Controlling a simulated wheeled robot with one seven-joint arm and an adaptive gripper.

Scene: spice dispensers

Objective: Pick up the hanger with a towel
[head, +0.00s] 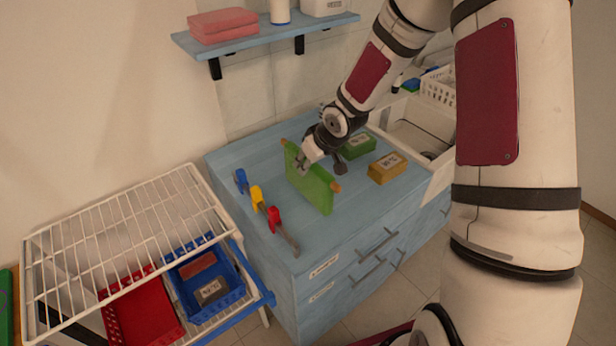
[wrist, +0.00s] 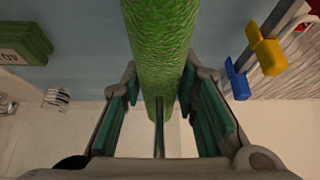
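The hanger with a green towel (head: 314,188) stands on the blue cabinet top, with orange-brown bar ends showing at its two sides. My gripper (head: 303,166) is at the towel's upper part in the head view, reaching down from the back right. In the wrist view, the towel (wrist: 160,35) runs down the middle, between the two fingers of my gripper (wrist: 160,85). The fingers are apart, with narrow gaps beside the towel. A thin metal rod (wrist: 160,130) shows below the towel. My gripper hides part of the towel in the head view.
A green box (head: 358,146) and an orange box (head: 387,168) lie right of the towel. Blue (head: 241,182), yellow (head: 257,198) and red (head: 275,219) clip-like things stand along the left edge. A white wire rack (head: 130,225) is left, a wall shelf (head: 265,38) behind.

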